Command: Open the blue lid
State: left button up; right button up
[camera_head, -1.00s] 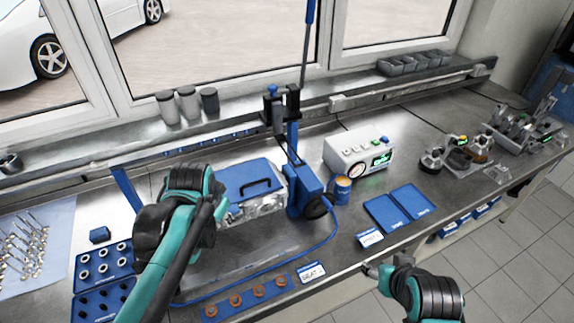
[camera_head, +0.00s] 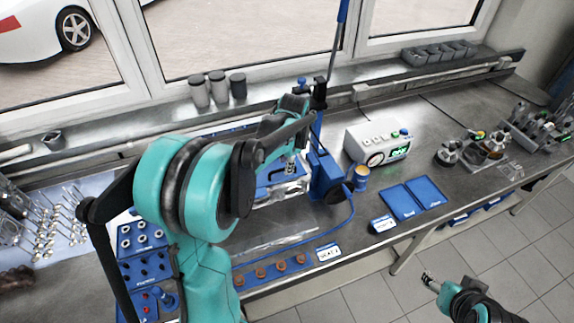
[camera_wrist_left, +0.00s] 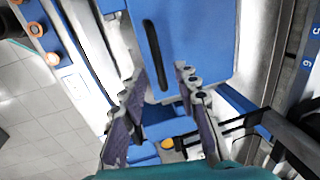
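The blue lid (camera_head: 263,180) sits on a clear-sided box left of the blue press and is mostly hidden behind my left arm in the head view. In the left wrist view the blue lid (camera_wrist_left: 205,40) fills the upper middle, with its long dark handle (camera_wrist_left: 153,55) running lengthwise. My left gripper (camera_head: 290,165) is over the lid. In the wrist view its two fingers (camera_wrist_left: 160,72) are apart, one on each side of the handle's line, with nothing between them; contact cannot be told. My right gripper (camera_head: 429,280) is small, over the floor in front of the bench, away from the lid.
A blue press (camera_head: 326,175) with a tall lever stands directly right of the box. A white gauge unit (camera_head: 378,142), an orange-topped can (camera_head: 361,174) and blue trays (camera_head: 412,200) are farther right. A strip with copper-coloured rings (camera_head: 281,266) lies in front.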

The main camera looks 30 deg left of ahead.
pick_arm(q)
jog(key=shift+a+f, duration=0.15)
jog(key=shift+f, duration=0.55)
grip_shut()
jog(key=shift+r, duration=0.2)
